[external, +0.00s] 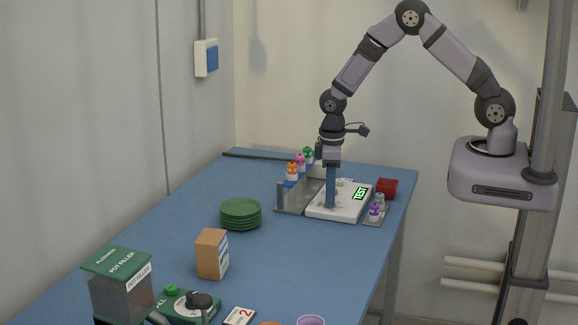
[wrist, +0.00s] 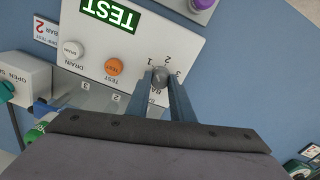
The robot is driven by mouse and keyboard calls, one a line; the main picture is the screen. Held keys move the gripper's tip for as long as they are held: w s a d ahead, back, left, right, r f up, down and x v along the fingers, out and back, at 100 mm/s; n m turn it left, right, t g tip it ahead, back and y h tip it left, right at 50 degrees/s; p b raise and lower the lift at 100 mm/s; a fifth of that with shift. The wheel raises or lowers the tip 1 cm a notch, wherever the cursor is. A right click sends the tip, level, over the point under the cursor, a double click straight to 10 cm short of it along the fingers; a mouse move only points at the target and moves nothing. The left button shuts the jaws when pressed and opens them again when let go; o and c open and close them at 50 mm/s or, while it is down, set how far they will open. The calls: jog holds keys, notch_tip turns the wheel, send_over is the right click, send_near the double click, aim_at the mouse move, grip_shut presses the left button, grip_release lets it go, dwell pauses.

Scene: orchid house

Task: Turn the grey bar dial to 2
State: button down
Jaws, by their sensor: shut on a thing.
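The grey bar dial (wrist: 160,76) is a small grey knob on a white panel (wrist: 72,28). The numbers 1, 2 and 3 are printed in an arc beyond it, with 2 near the middle. I cannot tell which number it points to. My gripper (wrist: 161,82) is shut on the dial, one blue finger on each side. In the external view my gripper (external: 331,204) points straight down at the white panel (external: 350,211), and its fingers hide the dial.
The panel has a green TEST display (wrist: 111,14), an orange button (wrist: 114,67) and a white drain button (wrist: 73,49). A grey rack with colored-top bottles (external: 292,172) stands beside it. A red box (external: 386,188) and purple-topped bottle (external: 375,211) are to the right. Green plates (external: 240,212) stand nearer.

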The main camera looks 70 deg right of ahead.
jog(key=m, duration=0.4)
jog(key=shift+b, duration=0.35)
jog(key=m, duration=0.4)
jog(key=shift+w, duration=0.1)
jog(key=c, duration=1.6)
grip_release()
jog(key=shift+o, duration=0.2)
jog(key=shift+r+b, duration=1.25)
jog(key=shift+r, duration=2.45)
